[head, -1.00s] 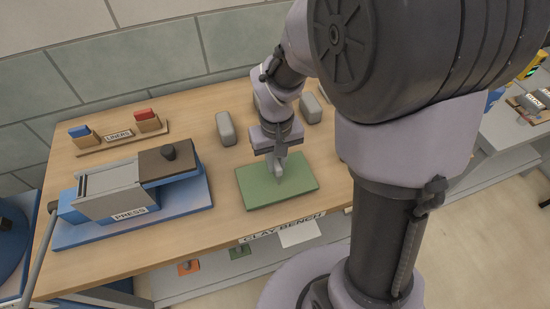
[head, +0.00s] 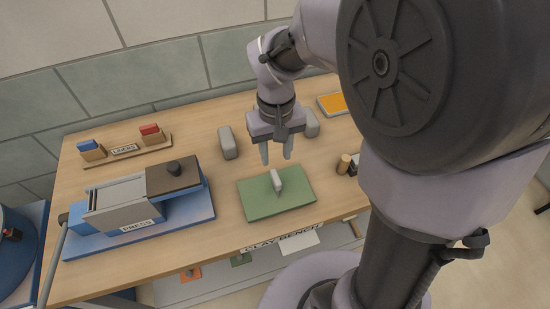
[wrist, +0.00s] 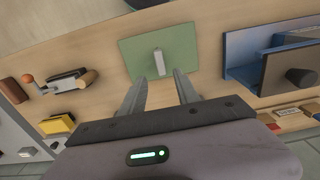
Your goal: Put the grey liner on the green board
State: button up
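The green board (head: 256,203) lies flat on the bench, right of the press. A small grey piece, which looks like the grey liner (head: 277,182), stands on the board near its middle. My gripper (head: 278,155) is above and behind it, open and empty, apart from the liner. In the wrist view the green board (wrist: 190,43) shows at the top with the grey liner (wrist: 159,62) on it. My open fingers (wrist: 157,92) point toward it with a clear gap between them.
The blue press (head: 140,208) stands left of the board. A liners rack (head: 125,150) with blue and red pieces is at the back left. Grey blocks (head: 228,142) stand behind the board. An orange-topped tray (head: 332,104) is at the back right.

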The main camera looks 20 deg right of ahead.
jog(key=s+a+r+m+t+y, duration=0.1)
jog(key=s+a+r+m+t, duration=0.1)
jog(key=s+r, duration=0.4)
jog(key=s+a+r+m+t+y, duration=0.1)
jog(key=s+a+r+m+t, duration=0.1)
jog(key=s+r, duration=0.4)
jog(key=shift+s+t, duration=0.4)
jog(key=shift+t, duration=0.5)
